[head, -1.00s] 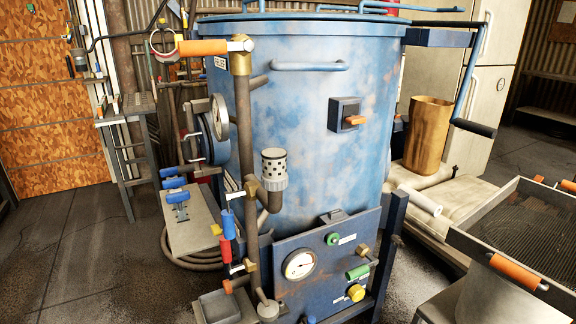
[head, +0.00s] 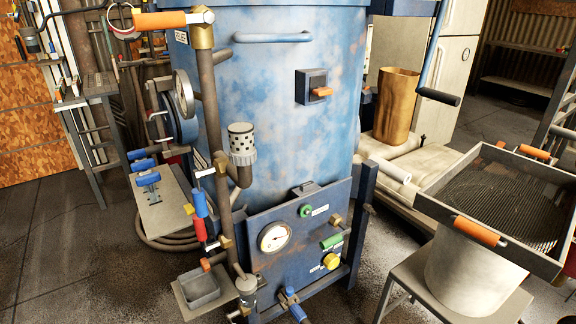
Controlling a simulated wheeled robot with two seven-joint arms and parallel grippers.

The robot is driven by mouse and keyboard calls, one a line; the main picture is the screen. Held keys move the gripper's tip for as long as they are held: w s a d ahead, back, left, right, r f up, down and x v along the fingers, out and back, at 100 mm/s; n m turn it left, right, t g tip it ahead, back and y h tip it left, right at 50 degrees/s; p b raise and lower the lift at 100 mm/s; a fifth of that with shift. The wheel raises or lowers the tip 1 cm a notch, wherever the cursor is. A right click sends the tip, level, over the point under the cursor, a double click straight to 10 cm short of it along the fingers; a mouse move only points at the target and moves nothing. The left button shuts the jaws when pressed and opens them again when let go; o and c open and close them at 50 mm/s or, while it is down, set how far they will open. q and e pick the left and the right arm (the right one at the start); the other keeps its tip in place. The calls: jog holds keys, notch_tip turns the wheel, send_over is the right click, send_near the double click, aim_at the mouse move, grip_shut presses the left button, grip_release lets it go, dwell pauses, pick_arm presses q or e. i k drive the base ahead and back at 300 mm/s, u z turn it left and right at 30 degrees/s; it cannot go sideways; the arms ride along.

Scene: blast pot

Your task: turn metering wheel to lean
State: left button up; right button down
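The blue blast pot (head: 268,110) stands in the middle of the head view. I cannot tell which part is the metering wheel. The blue front panel (head: 285,255) low on the pot carries a round gauge (head: 274,237), a small green knob (head: 305,211), a green handle (head: 331,242) and a yellow knob (head: 331,261) beside a small label. A blue-handled fitting (head: 293,305) shows below the panel at the bottom edge, partly cut off. The label text is too small to read. Neither of my grippers is in view.
A metal stool (head: 418,286) with a bucket and a screen tray (head: 500,249) stands at the right. A small grey tray (head: 200,287) sits at the panel's lower left. A vertical pipe (head: 212,120) with red and blue levers runs left of the pot. Dark floor lies at the left.

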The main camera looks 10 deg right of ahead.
aim_at(331, 260)
jog(key=z, duration=1.25)
jog(key=i, duration=0.85)
jog(key=u, duration=2)
